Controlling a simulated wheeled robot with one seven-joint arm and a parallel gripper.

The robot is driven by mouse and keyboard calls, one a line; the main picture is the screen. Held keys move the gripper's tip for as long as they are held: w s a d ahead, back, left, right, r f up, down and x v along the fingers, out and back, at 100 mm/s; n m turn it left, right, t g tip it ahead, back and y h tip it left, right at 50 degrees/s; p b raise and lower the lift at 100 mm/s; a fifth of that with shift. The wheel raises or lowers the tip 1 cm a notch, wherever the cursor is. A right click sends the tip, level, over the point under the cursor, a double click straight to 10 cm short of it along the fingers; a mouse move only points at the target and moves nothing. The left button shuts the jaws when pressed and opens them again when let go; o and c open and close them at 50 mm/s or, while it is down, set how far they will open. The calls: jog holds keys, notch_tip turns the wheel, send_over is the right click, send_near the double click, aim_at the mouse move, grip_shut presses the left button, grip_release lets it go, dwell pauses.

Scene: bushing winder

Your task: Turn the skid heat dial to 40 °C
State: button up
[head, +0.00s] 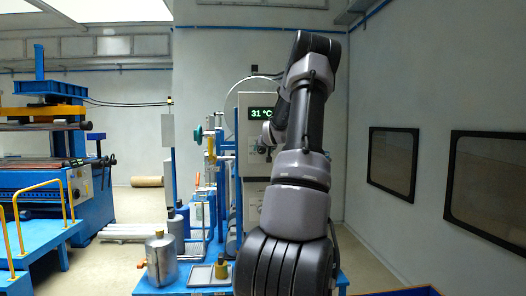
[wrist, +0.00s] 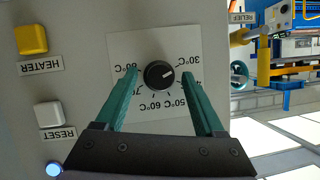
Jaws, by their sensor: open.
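The skid heat dial is a round black knob (wrist: 159,75) on a white scale plate (wrist: 150,45) in the wrist view, where the lettering appears turned. Its white pointer line aims right and slightly up, near the 30 °C mark. The 40 °C mark is mostly hidden by a finger. My gripper (wrist: 160,72) is open, with one teal finger on each side of the knob. I cannot tell whether they touch it. In the head view, a green display (head: 262,113) on the panel reads 31 °C. My arm hides the dial and gripper there.
On the same panel are a yellow HEATER button (wrist: 31,40), a white RESET button (wrist: 48,115) and a lit blue lamp (wrist: 54,169). A metal canister (head: 161,260) stands low in front, left of my arm. Wall windows (head: 393,162) are at the right.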

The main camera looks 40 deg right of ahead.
jog(key=shift+c, duration=0.3)
grip_shut()
jog(key=shift+d, duration=0.1)
jog(key=m, duration=0.1)
jog(key=m+t+y, duration=0.1)
jog(key=shift+s+d+f+m, duration=0.1)
jog(key=shift+s+d+m, duration=0.05)
jog(key=shift+m, duration=0.15)
jog(key=shift+f+m+t+y, duration=0.1)
jog(key=shift+m+t+y, duration=0.8)
jog(key=shift+m, duration=0.9)
jog(key=shift+o, duration=0.3)
grip_release()
